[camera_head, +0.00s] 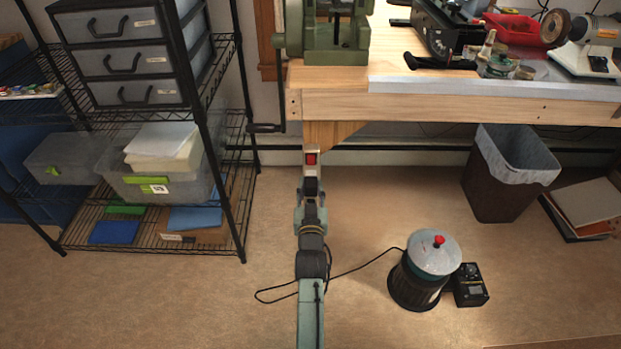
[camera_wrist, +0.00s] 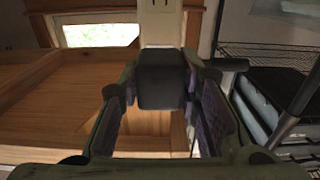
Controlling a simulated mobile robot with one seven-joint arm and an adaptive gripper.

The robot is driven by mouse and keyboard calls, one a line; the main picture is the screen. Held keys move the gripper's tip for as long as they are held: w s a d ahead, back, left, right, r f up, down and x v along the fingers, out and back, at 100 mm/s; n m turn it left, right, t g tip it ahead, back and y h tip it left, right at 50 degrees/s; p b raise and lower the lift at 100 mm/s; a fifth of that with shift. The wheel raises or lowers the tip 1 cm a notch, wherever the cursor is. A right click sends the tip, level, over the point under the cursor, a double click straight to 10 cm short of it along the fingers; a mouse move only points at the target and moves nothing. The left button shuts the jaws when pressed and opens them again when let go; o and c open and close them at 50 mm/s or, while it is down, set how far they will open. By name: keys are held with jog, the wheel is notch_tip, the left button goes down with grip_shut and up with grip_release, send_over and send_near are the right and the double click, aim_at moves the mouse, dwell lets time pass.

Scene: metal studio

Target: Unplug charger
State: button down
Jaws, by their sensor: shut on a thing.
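A black charger block (camera_head: 311,187) sits directly below a light outlet strip with a red switch (camera_head: 311,158) by the bench leg. In the wrist view the charger (camera_wrist: 160,80) lies between the fingers of my gripper (camera_wrist: 160,92), against the lower end of the pale strip (camera_wrist: 160,22). My gripper also shows in the head view (camera_head: 311,206), shut on the charger from below. The prongs are hidden, so I cannot tell how far they are in. A black cable (camera_head: 350,269) runs from beside my arm to a round grey-topped device (camera_head: 432,255) on the floor.
The wooden workbench (camera_head: 450,104) overhangs just above the outlet strip. A wire shelf (camera_head: 236,150) with bins stands at left. A small black box (camera_head: 469,286) touches the round device, and a waste bin (camera_head: 500,180) stands at right.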

aim_at(311, 193)
jog(key=shift+s, duration=1.55)
jog(key=shift+f, duration=0.1)
